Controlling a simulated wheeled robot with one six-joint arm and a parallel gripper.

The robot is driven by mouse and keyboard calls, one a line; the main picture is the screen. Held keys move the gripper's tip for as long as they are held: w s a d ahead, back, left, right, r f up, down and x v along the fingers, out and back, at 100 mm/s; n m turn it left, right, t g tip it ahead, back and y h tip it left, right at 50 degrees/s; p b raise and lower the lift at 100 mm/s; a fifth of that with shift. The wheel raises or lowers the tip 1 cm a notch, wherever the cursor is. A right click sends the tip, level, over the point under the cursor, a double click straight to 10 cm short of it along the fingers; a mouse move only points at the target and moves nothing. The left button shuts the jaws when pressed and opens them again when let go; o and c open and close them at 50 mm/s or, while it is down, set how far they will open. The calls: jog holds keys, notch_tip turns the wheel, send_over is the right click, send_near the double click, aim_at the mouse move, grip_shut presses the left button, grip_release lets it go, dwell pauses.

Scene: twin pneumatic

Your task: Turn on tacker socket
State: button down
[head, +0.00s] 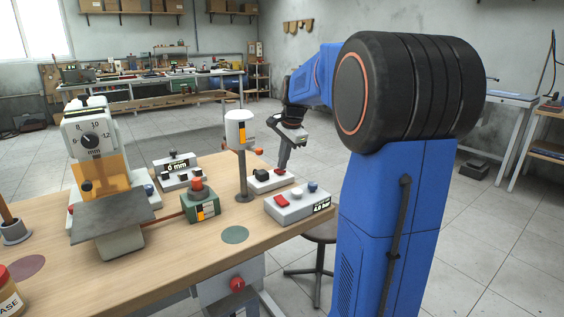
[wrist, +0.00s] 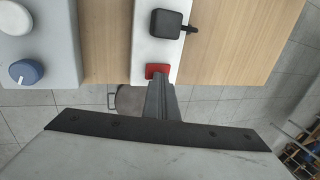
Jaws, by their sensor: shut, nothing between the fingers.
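A white socket block (head: 262,187) stands at the table's far right edge, with a black plug (head: 261,174) in it and a red switch (head: 280,171) on its right end. In the wrist view the white socket (wrist: 146,48) shows its black plug (wrist: 170,24) and red switch (wrist: 157,71). My gripper (head: 282,166) points down over the switch end. Its fingers (wrist: 158,84) are shut and empty, with their tips at the edge of the red switch. I cannot tell whether they touch it. The tacker machine (head: 92,140) stands at the left of the table.
A white control box (head: 297,208) with a red switch and blue knob sits in front of the socket. A green box (head: 201,207) with a red top is further left. Table edge is close.

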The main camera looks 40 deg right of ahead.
notch_tip(320, 180, up, 14)
jog(key=shift+s, duration=0.3)
dwell(0.4)
dwell(0.5)
